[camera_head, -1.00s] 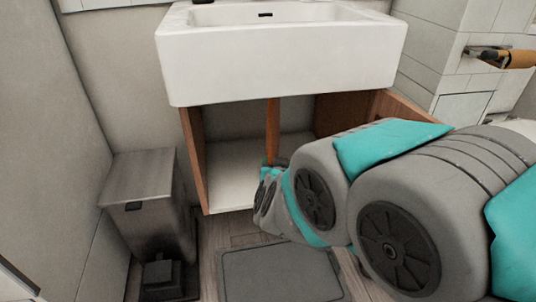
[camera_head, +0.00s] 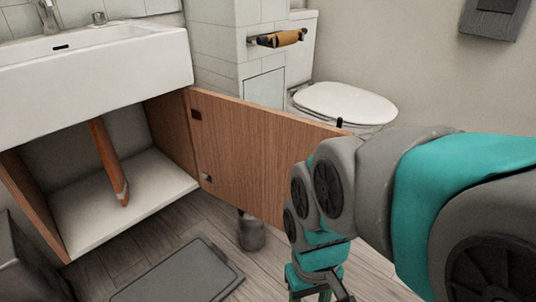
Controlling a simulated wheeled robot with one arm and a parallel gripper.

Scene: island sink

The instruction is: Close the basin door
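The white basin (camera_head: 100,75) sits on a wooden cabinet at the left, and the front of the cabinet is open. Its wooden door (camera_head: 258,150) is hinged at the cabinet's right side and stands wide open, swung out to the right with its inner face and hinges showing. My arm crosses in front of the door's right end and hides its outer edge. My gripper (camera_head: 322,292) hangs at the bottom edge of the picture, below the door's right end. Its fingertips are cut off, so its opening and any contact with the door cannot be told.
A narrow wooden piece (camera_head: 106,160) stands in the cabinet opening. A grey mat (camera_head: 180,275) lies on the floor in front. A dark bin is partly visible at the lower left. A toilet (camera_head: 345,102) and a paper holder (camera_head: 278,39) are behind the door.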

